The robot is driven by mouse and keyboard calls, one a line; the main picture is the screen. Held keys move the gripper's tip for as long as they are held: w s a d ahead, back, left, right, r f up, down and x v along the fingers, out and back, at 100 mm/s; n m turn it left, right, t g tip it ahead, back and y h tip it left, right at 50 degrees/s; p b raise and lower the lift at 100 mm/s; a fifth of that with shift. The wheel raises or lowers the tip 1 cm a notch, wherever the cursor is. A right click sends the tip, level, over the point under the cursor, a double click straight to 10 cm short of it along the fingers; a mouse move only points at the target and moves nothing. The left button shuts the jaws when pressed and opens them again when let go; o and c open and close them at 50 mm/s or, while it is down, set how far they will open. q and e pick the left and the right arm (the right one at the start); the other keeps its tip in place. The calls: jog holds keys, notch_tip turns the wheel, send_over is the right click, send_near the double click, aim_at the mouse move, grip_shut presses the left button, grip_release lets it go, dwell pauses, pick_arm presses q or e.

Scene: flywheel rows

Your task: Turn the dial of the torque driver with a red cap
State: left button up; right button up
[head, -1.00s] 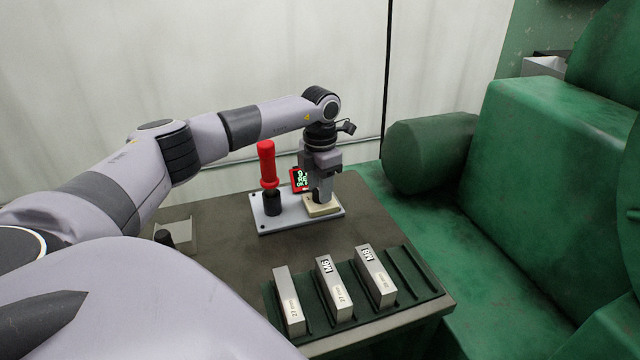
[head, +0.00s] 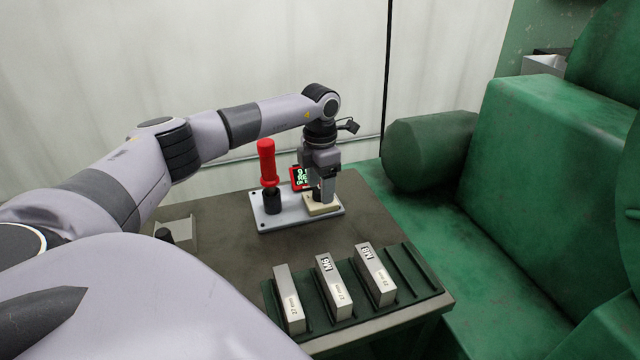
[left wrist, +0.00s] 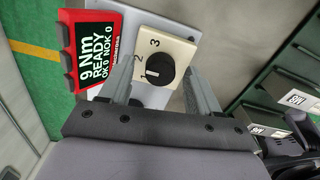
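The torque driver (head: 267,165) has a red cap and red body and stands upright on a light grey plate (head: 271,223). Beside it on the plate is a cream dial block (left wrist: 178,48) marked 1, 2 and 3. Its round black dial (left wrist: 161,69) has a white mark pointing left, near the 1. A red-framed display (left wrist: 95,55) reads 9 Nm, READY, OK 0, NOK 0. My left gripper (head: 320,196) points down over the dial block. In the left wrist view its fingers (left wrist: 160,88) are apart, one on each side of the dial, with gaps showing. My right gripper is out of view.
The plate lies on a dark table (head: 240,246). In front is a green rack (head: 405,295) with several metal blocks, some labelled M6 and M8. A small grey holder (head: 178,234) is at left. Large green machinery (head: 550,160) stands at right, and a pale curtain behind.

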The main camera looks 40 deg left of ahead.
pick_arm(q)
jog(key=shift+r+b, duration=0.35)
jog(key=shift+r, duration=3.2)
